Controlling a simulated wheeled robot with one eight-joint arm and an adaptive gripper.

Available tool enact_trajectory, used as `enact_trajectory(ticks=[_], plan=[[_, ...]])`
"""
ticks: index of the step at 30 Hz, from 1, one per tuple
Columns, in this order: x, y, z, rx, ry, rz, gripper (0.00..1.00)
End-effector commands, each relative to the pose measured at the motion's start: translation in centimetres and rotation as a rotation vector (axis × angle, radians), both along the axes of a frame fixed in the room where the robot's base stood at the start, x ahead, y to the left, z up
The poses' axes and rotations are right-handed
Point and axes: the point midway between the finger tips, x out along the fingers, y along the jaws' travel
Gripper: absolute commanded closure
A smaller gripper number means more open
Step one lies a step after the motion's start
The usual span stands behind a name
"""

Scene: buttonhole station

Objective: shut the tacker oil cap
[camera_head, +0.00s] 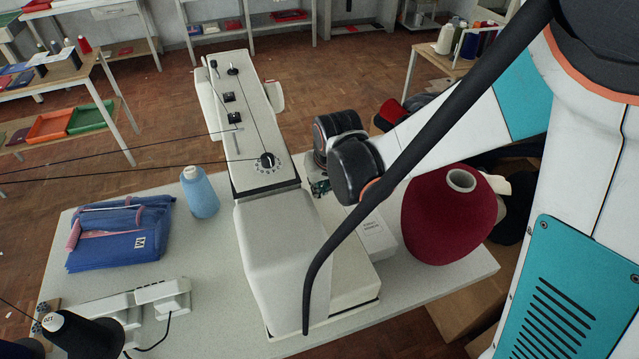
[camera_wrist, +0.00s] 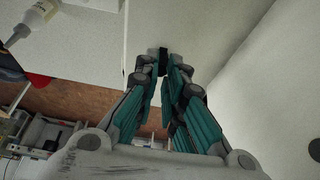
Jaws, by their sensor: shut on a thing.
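The tacker (camera_head: 290,240) is a large off-white sewing machine standing on the table, with a dial and dark fittings on its long arm. My gripper (camera_head: 320,187) is at the right side of the tacker in the head view, mostly hidden behind my wrist. In the wrist view, my gripper (camera_wrist: 164,64) has its teal-padded fingers drawn together at the tips on a small black piece, which looks like the oil cap (camera_wrist: 163,55). Pale machine surfaces lie just beyond and to the right. The cap is hidden in the head view, and I cannot tell its angle.
A dark red thread cone (camera_head: 450,222) and a white box (camera_head: 377,238) stand right of the tacker. A small bottle (camera_wrist: 36,20) shows in the wrist view. Dark threads cross to the tacker.

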Motion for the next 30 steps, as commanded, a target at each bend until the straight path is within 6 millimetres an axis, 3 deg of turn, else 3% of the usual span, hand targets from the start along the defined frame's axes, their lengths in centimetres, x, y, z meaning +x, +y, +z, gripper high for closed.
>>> enact_trajectory(ticks=[10, 30], plan=[[0.8, 0.2, 0.0, -0.032, 0.110, 0.000, 1.00], [3.3, 0.9, -1.1, -0.169, 0.586, 0.000, 1.00]])
